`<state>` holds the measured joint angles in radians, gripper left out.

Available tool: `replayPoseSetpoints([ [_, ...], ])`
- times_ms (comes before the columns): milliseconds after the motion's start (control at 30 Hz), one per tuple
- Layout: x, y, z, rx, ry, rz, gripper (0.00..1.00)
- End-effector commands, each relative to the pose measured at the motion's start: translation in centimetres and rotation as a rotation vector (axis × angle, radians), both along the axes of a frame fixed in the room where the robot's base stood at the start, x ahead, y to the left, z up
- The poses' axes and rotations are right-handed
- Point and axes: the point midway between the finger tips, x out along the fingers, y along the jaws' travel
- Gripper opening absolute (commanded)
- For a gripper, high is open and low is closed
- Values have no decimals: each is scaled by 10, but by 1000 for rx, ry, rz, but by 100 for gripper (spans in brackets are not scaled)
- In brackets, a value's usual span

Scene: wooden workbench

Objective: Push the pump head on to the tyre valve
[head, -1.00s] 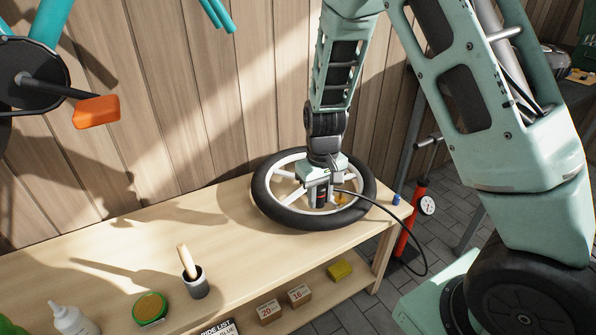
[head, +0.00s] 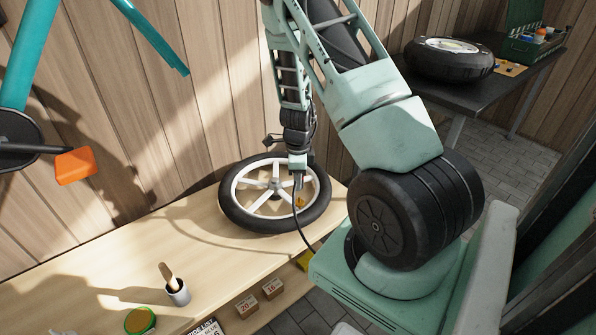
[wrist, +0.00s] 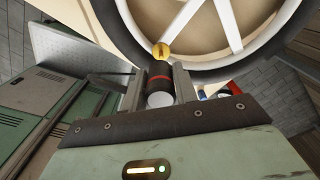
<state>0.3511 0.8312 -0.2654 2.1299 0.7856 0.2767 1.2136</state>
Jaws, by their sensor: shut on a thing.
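My gripper (head: 298,186) is shut on the pump head, a black cylinder with a red band (wrist: 160,82), between its two fingers in the wrist view. The wheel (head: 237,211), with a black tyre and white rim, lies flat on the bench, and the gripper is over its right part, inside the rim. A round yellow piece with a dark mark (wrist: 161,50) shows just beyond the pump head, and it also shows beside the gripper in the head view (head: 300,202). I cannot make out the valve stem or whether the pump head touches it.
The black hose (head: 298,229) runs from the gripper over the tyre. A cup with a brush (head: 178,293) and a green tin (head: 140,321) stand at the front left of the bench (head: 110,275). Small boxes (head: 272,288) are on the lower shelf. The bench left of the wheel is clear.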

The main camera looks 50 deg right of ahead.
Motion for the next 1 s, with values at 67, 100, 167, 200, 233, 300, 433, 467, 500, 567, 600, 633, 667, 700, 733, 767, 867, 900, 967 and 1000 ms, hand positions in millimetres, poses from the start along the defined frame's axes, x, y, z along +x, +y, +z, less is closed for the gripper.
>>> replayPoseSetpoints([
  [67, -1, -2, -2, -1, 1, -28, 3],
  [100, -2, -2, -4, -1, 1, -32, 3],
  [167, -1, -2, -7, 0, 0, -32, 3],
  [200, -1, -2, -10, 0, 0, -31, 3],
  [233, -1, -2, -12, 0, 0, -30, 3],
  [300, -1, -2, -18, 0, 0, -29, 3],
  [433, -1, -2, -31, 1, 1, -28, 3],
  [467, -1, -2, -35, 1, 1, -27, 3],
  [500, -1, -2, -39, 1, 1, -27, 3],
  [567, -1, -1, -45, 1, 1, -27, 3],
  [600, -1, -1, -49, 1, 1, -27, 3],
  [633, -1, -1, -51, 1, 1, -26, 3],
  [667, -1, -1, -54, 1, 1, -26, 3],
  [700, -1, -1, -56, 1, 1, -26, 3],
  [733, -1, -1, -57, 1, 1, -26, 3],
  [767, -1, -1, -58, 0, 0, -26, 3],
  [867, -1, -1, -59, 0, 0, -26, 3],
  [900, -1, -2, -59, 0, 0, -26, 3],
  [967, -1, -1, -59, 0, 0, -26, 3],
  [1000, -1, -1, -58, 0, 0, -26, 3],
])
